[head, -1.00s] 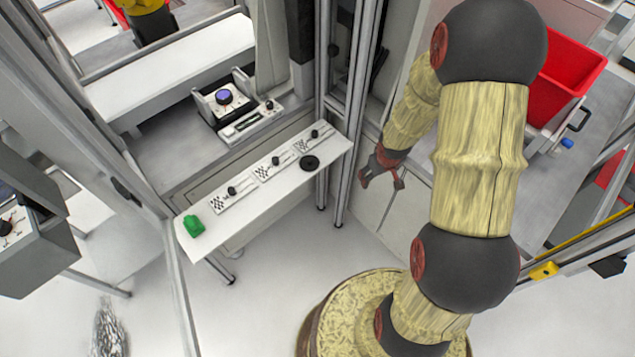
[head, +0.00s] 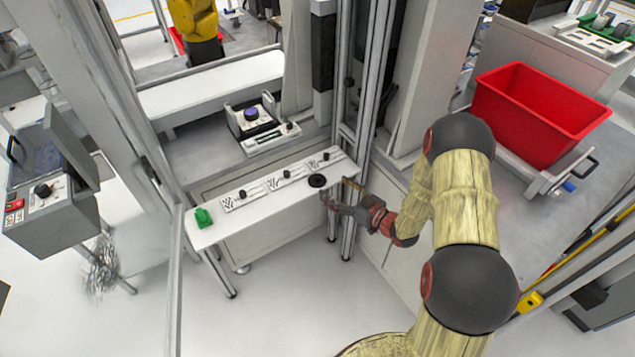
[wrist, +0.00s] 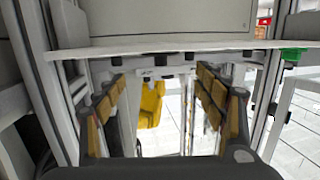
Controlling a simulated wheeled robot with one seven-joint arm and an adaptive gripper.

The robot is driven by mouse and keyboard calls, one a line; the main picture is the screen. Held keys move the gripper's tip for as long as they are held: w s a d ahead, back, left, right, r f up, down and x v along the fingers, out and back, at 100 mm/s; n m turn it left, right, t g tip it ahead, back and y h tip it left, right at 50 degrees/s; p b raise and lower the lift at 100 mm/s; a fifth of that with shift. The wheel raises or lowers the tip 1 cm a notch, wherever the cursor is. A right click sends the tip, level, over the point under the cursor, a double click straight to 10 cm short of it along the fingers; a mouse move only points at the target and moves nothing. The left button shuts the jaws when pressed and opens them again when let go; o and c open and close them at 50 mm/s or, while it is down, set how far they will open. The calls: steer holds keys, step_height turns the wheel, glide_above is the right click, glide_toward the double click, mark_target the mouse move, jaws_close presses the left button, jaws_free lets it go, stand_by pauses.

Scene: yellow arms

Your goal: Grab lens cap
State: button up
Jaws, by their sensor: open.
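A flat black round disc (head: 317,180), which looks like the lens cap, lies near the front right of the narrow white table in the head view. My gripper (head: 335,192) is open and empty, close to the right of the disc at the table's front edge. In the wrist view the two fingers of my gripper (wrist: 160,78) stand wide apart with nothing between them. There they appear below the tabletop's edge, and I cannot make out the disc.
The white table (head: 270,207) carries several checkered plates with black knobs and a green block (head: 203,217), also in the wrist view (wrist: 291,54). A metal frame post (head: 349,240) stands close by my gripper. A red bin (head: 540,115) is at the right.

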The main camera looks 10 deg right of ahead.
mark_target(319, 178)
steer(key=b+x, duration=0.2)
steer(key=x, duration=0.5)
steer(key=shift+c, duration=0.6)
steer(key=c, duration=1.3)
steer(key=shift+r, duration=0.15)
